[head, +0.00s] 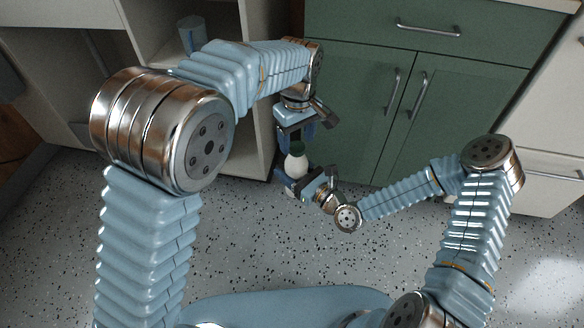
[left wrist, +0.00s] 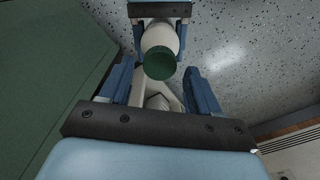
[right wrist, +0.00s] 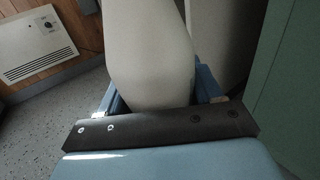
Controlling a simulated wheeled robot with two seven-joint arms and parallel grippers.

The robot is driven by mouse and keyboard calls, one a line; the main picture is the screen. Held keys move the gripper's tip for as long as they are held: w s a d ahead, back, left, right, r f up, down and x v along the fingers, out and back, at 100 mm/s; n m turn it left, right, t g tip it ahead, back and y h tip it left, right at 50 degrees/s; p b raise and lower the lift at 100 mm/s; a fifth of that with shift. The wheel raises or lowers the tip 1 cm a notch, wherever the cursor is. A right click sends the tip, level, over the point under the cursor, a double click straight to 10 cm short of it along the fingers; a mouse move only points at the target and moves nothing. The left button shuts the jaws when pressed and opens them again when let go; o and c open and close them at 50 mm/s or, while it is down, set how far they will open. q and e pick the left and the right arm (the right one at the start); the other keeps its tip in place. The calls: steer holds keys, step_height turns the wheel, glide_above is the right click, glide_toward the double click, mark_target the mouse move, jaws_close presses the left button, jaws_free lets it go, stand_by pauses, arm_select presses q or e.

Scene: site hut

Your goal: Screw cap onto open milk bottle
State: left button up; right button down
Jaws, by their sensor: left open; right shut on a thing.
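The white milk bottle (head: 295,164) is upright or nearly so in the middle of the head view, in front of the cabinets. A green cap (head: 298,148) sits on its top; I cannot tell how tightly. In the left wrist view the cap (left wrist: 159,63) shows as a round green disc on the bottle (left wrist: 160,37). My left gripper (head: 296,138) is open just above, its fingers on either side of the cap with gaps. My right gripper (head: 294,181) is shut on the bottle from below; the bottle body (right wrist: 150,55) fills the right wrist view between its fingers.
A green cabinet (head: 350,110) with drawer and doors stands close behind the grippers. A pale open shelf (head: 158,55) holds a grey-blue cup (head: 192,34) at upper left. The speckled floor (head: 270,250) is clear. A wall heater (right wrist: 35,45) shows in the right wrist view.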

arm_select(q)
steer(key=shift+f, duration=0.85)
steer(key=c, duration=1.1)
steer(key=m, duration=0.5)
steer(key=shift+a, duration=0.1)
steer(key=m, duration=0.3)
steer(key=shift+m, duration=0.4)
steer(key=m, duration=0.5)
steer(key=shift+m, duration=0.4)
steer(key=o, duration=1.2)
